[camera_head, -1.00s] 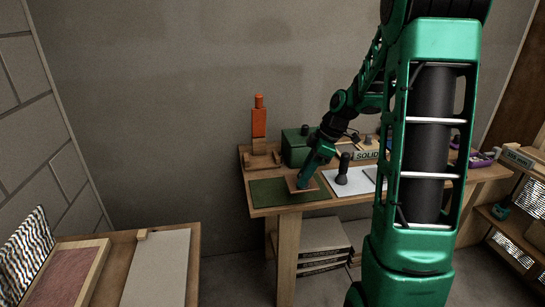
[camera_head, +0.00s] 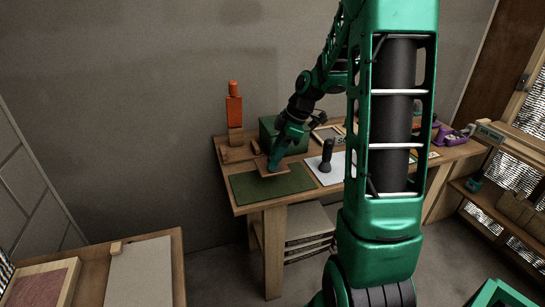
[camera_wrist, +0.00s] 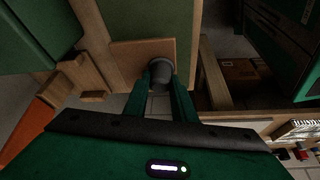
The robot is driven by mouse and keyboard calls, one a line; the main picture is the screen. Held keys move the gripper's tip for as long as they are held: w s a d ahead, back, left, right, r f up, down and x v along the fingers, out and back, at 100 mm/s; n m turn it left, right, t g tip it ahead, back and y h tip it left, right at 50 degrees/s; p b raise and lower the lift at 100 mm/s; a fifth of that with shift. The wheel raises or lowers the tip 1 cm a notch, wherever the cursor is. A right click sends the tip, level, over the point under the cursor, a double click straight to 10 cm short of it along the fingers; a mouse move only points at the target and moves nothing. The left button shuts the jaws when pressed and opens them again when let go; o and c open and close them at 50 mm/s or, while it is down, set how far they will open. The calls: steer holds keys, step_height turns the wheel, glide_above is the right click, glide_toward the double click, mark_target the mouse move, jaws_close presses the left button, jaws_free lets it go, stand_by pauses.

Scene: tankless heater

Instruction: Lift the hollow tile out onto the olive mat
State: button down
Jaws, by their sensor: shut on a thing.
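My gripper (camera_head: 273,161) is shut on the dark grey knob (camera_wrist: 162,68) of a flat brown square tile (camera_wrist: 124,55). The tile also shows in the head view (camera_head: 264,171), over the back part of the olive mat (camera_head: 272,188). It looks raised above the mat, but the gap is hard to judge. The mat's bare green surface shows behind the tile in the wrist view (camera_wrist: 150,18). I cannot see from the outside whether the tile is hollow.
A white mat (camera_head: 318,176) with an upright dark-handled object (camera_head: 326,157) lies right of the olive mat. A green box (camera_head: 275,128) stands behind, an orange object (camera_head: 234,108) at back left, and wooden blocks (camera_head: 238,153) near it. The olive mat's front is clear.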

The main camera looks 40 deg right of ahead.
mark_target(277, 169)
steer(key=shift+f, duration=2.6)
steer(key=shift+f, duration=0.45)
steer(key=c, duration=1.4)
jaws_free()
steer(key=v, duration=1)
steer(key=shift+d+r, duration=0.1)
steer(key=shift+r, duration=0.25)
